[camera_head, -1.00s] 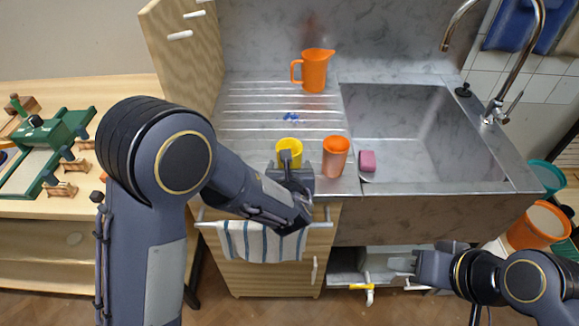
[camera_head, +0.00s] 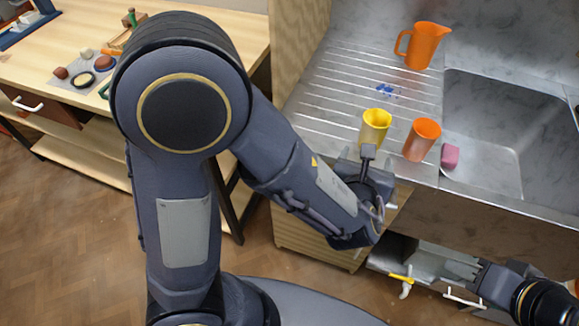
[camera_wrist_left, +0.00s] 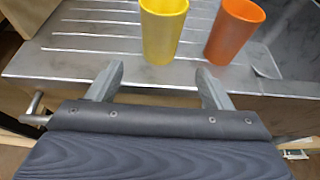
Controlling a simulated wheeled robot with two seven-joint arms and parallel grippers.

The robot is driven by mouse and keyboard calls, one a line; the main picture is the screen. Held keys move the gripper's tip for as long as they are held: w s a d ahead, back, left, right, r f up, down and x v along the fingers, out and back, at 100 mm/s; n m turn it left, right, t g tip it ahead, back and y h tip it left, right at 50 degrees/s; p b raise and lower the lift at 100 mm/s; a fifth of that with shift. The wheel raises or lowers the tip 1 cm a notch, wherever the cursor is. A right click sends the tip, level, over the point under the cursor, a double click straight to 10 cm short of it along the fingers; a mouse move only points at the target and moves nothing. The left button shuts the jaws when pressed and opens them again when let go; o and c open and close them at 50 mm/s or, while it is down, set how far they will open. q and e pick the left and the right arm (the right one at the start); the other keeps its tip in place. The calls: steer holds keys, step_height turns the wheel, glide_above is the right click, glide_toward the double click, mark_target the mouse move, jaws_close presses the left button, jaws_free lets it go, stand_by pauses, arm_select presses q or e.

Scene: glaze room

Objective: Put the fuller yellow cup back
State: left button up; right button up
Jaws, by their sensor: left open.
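One yellow cup (camera_head: 375,127) stands upright on the ribbed steel drainboard (camera_head: 322,107), left of an orange cup (camera_head: 421,140). In the left wrist view the yellow cup (camera_wrist_left: 163,35) is just beyond my fingertips, roughly centred between them; the orange cup (camera_wrist_left: 232,32) is to its right. How full the yellow cup is, I cannot tell. My left gripper (camera_wrist_left: 160,72) is open and empty at the drainboard's front edge. In the head view my left gripper (camera_head: 369,160) is on the near side of the yellow cup. My right gripper (camera_head: 458,270) is low in front of the cabinet; its finger gap is unclear.
An orange jug (camera_head: 424,47) stands at the back of the drainboard, with a small blue item (camera_head: 384,90) in front. A pink sponge (camera_head: 450,156) lies by the sink basin (camera_head: 500,115). A wooden worktable (camera_head: 75,50) is at the left.

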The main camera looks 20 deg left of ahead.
arm_select(q)
steer(key=s+a+n+g+y, duration=0.2)
steer(key=s+a+n+g, duration=0.1)
steer(key=a+n, duration=0.6)
steer(key=s+a+n+g+y, duration=0.2)
steer(key=a+n+g+y, duration=0.15)
steer(key=a+n, duration=0.55)
steer(key=s+a+n+g+h, duration=0.4)
steer(key=s+a+n+h, duration=0.15)
steer(key=s+n, duration=0.55)
steer(key=s+d+r+n+h, duration=0.1)
steer(key=n, duration=0.2)
steer(key=s+d+r+n+t+h, duration=0.1)
steer(key=n, duration=0.2)
steer(key=s+d+r+n+t+h, duration=0.1)
steer(key=n, duration=0.1)
steer(key=shift+r+n+t+h+p, duration=0.25)
steer(key=shift+r+n+h+p, duration=0.05)
steer(key=shift+r+n+h, duration=0.1)
